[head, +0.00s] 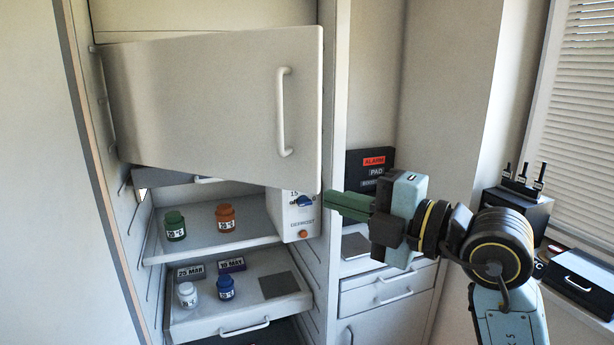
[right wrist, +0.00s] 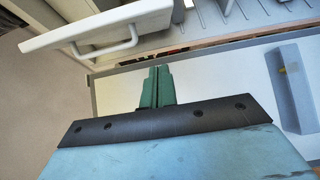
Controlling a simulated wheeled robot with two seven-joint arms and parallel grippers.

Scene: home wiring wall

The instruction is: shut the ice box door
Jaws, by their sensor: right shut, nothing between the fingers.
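The ice box door (head: 205,100) is a pale panel with a vertical bar handle (head: 283,112) near its right edge. It is hinged at the left and stands open, swung out from the cabinet. It also shows at the upper left of the right wrist view (right wrist: 95,30). My right gripper (head: 332,204) has green fingers, shut and empty. They point left, just right of and below the door's lower right corner, with no clear contact. They also show in the right wrist view (right wrist: 159,72). The door hides the ice box inside. My left gripper is not in view.
A thermostat box (head: 290,218) with a blue knob is left of my fingertips. Below the door, a shelf (head: 200,248) holds green and orange jars, and a drawer (head: 235,318) holds white and blue jars. A dark alarm pad (head: 368,162) stands behind my gripper.

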